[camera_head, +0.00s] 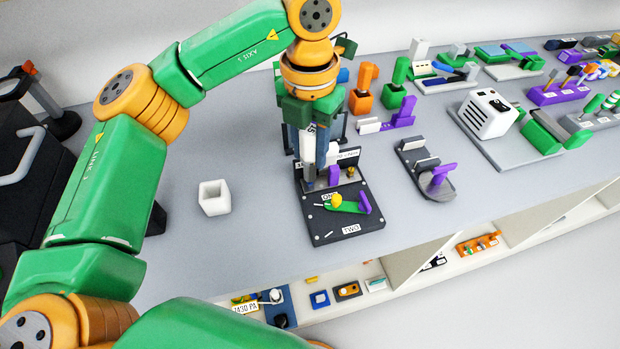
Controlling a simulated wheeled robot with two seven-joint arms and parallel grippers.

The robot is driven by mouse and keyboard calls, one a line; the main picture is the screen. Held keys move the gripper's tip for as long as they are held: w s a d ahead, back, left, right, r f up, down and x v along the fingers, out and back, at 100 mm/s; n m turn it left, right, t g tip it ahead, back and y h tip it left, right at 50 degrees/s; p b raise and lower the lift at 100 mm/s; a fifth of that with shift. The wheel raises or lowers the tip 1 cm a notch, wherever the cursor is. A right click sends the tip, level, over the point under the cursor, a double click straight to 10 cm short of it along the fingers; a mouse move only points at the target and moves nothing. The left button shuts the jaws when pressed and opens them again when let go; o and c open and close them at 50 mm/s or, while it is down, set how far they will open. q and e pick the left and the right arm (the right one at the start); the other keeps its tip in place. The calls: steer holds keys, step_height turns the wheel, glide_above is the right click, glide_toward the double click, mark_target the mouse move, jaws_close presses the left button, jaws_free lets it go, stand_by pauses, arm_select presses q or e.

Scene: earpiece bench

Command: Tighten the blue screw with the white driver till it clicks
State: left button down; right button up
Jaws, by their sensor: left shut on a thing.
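My left gripper (316,178) comes down from above over the back of a dark board (318,228). It is shut on a narrow upright tool, which looks like the white driver (309,145); white with dark lettering shows between the dark fingers. The fingers hide most of it, and its tip cannot be made out. The board has labels reading ONE and TWO, a yellow knob (335,200) and a green lever (347,207) with a purple handle (364,201). I cannot make out the blue screw. My right gripper is not in view.
A white open cup (214,197) stands left of the board. A grey fixture with a purple handle (440,174) stands to the right. Orange (362,92) and green handled blocks are behind. A white box (487,115) stands farther right. A shelf with small parts lies below the front edge.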

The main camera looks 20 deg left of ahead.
mark_target(310, 129)
arm_select(q)
steer(key=shift+f+b, duration=0.7)
steer(key=shift+f, duration=0.15)
steer(key=shift+r, duration=0.15)
steer(key=shift+r+m+p, duration=0.1)
steer(key=shift+m+p, duration=0.25)
steer(key=shift+m, duration=1.25)
steer(key=shift+m+p, duration=0.35)
steer(key=shift+m, duration=0.35)
step_height(310, 129, up, 5)
steer(key=p, duration=0.4)
